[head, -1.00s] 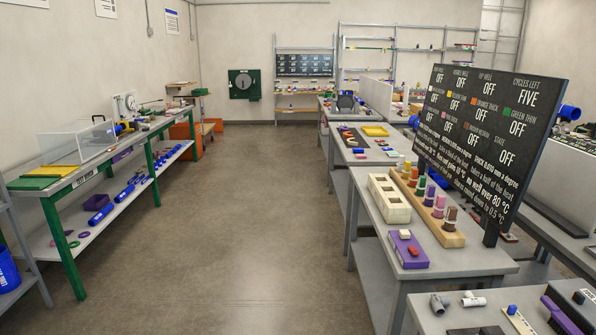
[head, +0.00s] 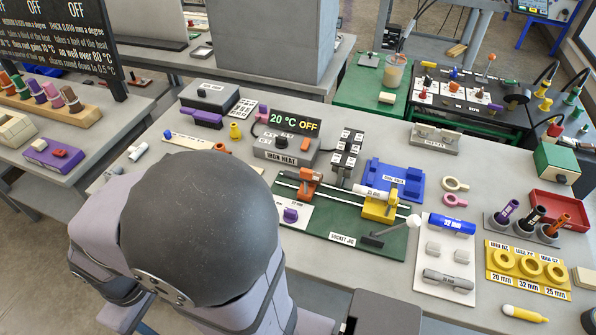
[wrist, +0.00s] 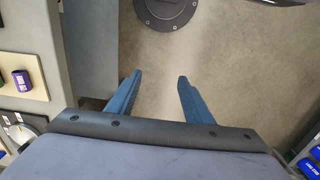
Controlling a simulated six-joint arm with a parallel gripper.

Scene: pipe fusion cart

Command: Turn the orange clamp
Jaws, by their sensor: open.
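The orange clamp (head: 308,184) stands at the left part of the rails on the green socket jig (head: 345,235) in the head view. A yellow clamp (head: 379,208) stands to its right on the same jig, with a white pipe (head: 369,191) beside it. A lever with a white knob (head: 413,221) lies at the jig's front right. My gripper (wrist: 158,92) shows in the wrist view with its two blue fingers apart and nothing between them, above bare floor. My gripper is not visible in the head view, and the orange clamp is not in the wrist view.
The iron heat box (head: 287,147) with its display reading 20 °C OFF stands behind the jig. A blue stand (head: 395,175) is behind the yellow clamp. A white tray (head: 446,258) lies right of the jig.

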